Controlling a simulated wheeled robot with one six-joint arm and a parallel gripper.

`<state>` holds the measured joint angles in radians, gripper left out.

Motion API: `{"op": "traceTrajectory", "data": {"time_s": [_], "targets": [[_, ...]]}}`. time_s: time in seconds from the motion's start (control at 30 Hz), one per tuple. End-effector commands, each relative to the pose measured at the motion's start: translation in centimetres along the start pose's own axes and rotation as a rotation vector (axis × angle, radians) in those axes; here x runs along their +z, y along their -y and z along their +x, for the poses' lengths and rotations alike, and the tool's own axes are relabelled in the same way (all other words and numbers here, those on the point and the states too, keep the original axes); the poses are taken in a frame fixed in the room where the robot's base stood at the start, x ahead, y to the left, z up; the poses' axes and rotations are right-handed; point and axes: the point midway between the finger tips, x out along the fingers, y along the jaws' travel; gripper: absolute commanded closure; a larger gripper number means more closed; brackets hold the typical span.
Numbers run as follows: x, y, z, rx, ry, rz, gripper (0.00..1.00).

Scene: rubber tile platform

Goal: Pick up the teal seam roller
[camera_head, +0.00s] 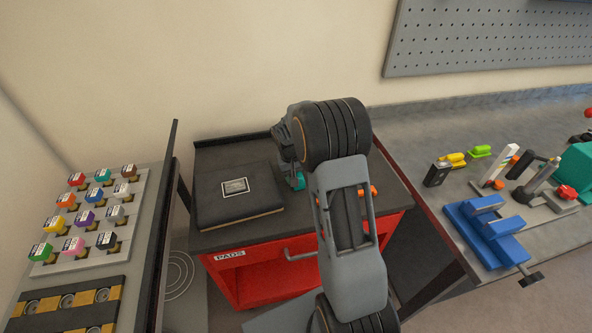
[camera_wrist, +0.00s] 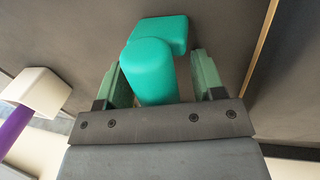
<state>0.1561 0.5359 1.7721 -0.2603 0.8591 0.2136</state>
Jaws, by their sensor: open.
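The teal seam roller (camera_wrist: 150,62) fills the space between the fingers in the wrist view, with a rounded near end and a block-like far part. My gripper (camera_wrist: 163,75) is open, with one greenish finger on each side of the teal piece. I cannot tell whether either finger touches it. In the head view a small teal part (camera_head: 299,181) shows beside my arm on the dark top of the red cabinet. My arm hides the rest of it and my gripper there.
A dark flat case (camera_head: 240,206) lies on the red cabinet (camera_head: 240,278), left of my arm. Orange pieces (camera_head: 373,190) show right of it. A purple and white object (camera_wrist: 36,92) is at the left in the wrist view. A blue vise (camera_head: 486,232) stands on the right bench.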

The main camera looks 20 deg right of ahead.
Motion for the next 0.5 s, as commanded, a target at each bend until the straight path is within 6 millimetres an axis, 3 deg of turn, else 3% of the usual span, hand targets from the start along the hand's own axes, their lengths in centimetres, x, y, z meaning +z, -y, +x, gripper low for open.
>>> {"op": "traceTrajectory", "data": {"time_s": [0.07, 0.5], "targets": [[0.00, 0.00, -0.02, 0.000, 0.000, 0.000, 0.42], [-0.01, 0.01, -0.06, 0.000, -0.001, 0.000, 0.84]]}}
